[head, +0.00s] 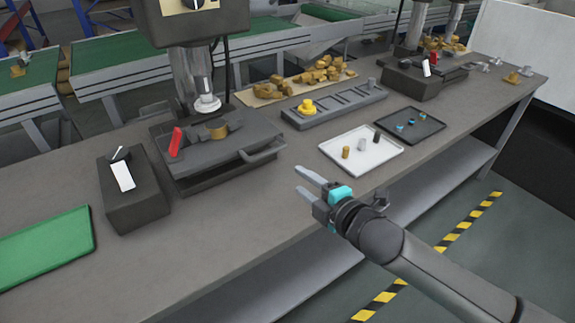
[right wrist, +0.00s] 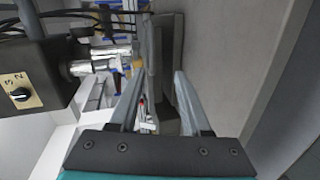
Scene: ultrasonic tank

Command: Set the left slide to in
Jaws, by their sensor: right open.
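The left slide (head: 218,152) is a dark plate on a dark base under the left press, with a small brass part and a red lever (head: 175,142) on it. A bar handle (head: 262,151) sticks out on its right side. I cannot tell from this view how far in the slide is. My right gripper (head: 301,181) is open and empty, above the table's front part, to the right of and nearer than the handle, apart from it. In the right wrist view, dark machine parts show beyond the open fingers (right wrist: 155,85). My left gripper is not in view.
A dark box with a white switch lever (head: 122,176) stands left of the slide, beside a green mat (head: 45,247). A white tray (head: 340,157) with small cylinders, a dark tray (head: 428,133) and a grey rack (head: 300,121) lie to the right. A second press stands farther back.

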